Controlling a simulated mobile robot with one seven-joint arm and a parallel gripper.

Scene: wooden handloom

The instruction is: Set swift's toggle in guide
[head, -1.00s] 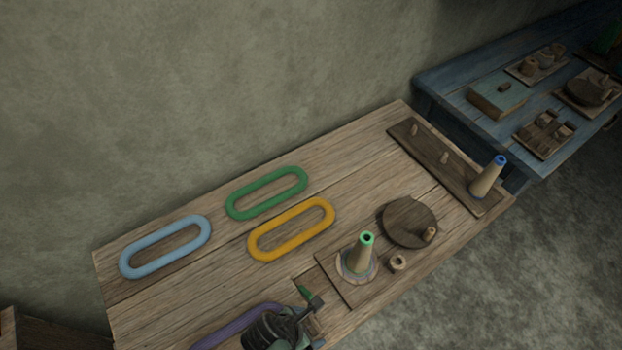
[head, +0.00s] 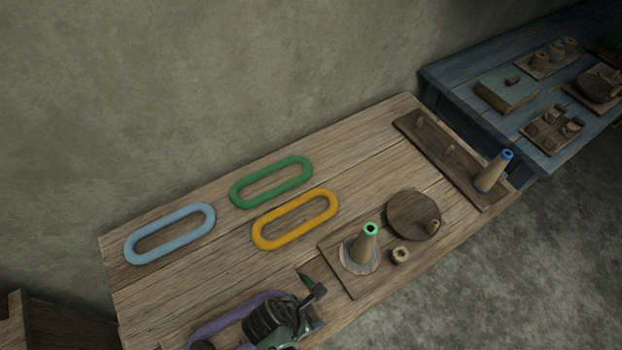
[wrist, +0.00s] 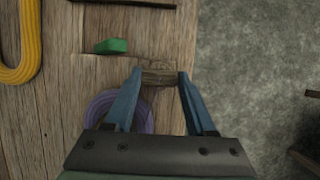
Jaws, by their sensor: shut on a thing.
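In the wrist view my gripper (wrist: 159,78) has its two blue fingers closed on a small brown wooden piece (wrist: 158,77), which looks like the toggle. The piece is over the wooden table near its front edge. A small green block (wrist: 112,46) lies just ahead and to the left of the fingers; it also shows as a green tip in the head view (head: 306,282). In the head view my gripper (head: 316,295) is at the bottom, and my wrist hides most of what it holds. I cannot make out the guide clearly.
A purple ring (head: 215,327) lies partly under my gripper. Yellow (head: 296,219), green (head: 271,182) and light blue (head: 170,234) rings lie behind. A green-topped cone (head: 366,245) stands on a board to the right, beside a round disc (head: 413,215). Bare floor lies beyond the front edge.

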